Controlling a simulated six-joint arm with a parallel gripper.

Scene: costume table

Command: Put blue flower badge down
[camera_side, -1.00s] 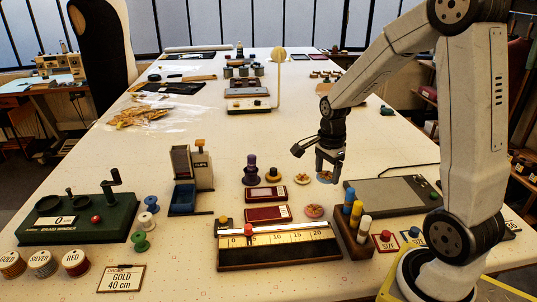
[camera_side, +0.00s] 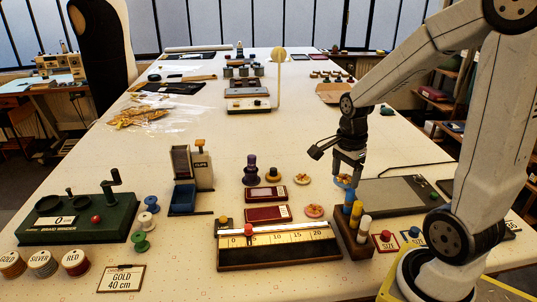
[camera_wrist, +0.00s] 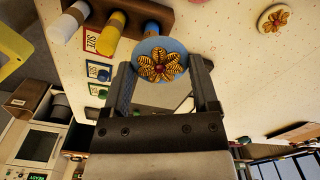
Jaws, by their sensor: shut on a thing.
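The blue flower badge (camera_wrist: 160,62) is a blue disc with a gold petalled flower and a red centre. In the wrist view my gripper (camera_wrist: 163,72) is shut on it, one finger at each side. In the side view the badge (camera_side: 344,181) is at the tips of my gripper (camera_side: 346,176), close to the left edge of the grey flat plate and behind the wooden block of coloured pegs. The side view does not clearly show whether it touches the table.
A wooden block (camera_side: 347,240) with blue, yellow and white pegs stands just in front. A grey plate (camera_side: 400,196) lies right. A cream badge (camera_side: 302,179) and a pink badge (camera_side: 314,211) lie left on the table. A ruler stand (camera_side: 278,254) is front left.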

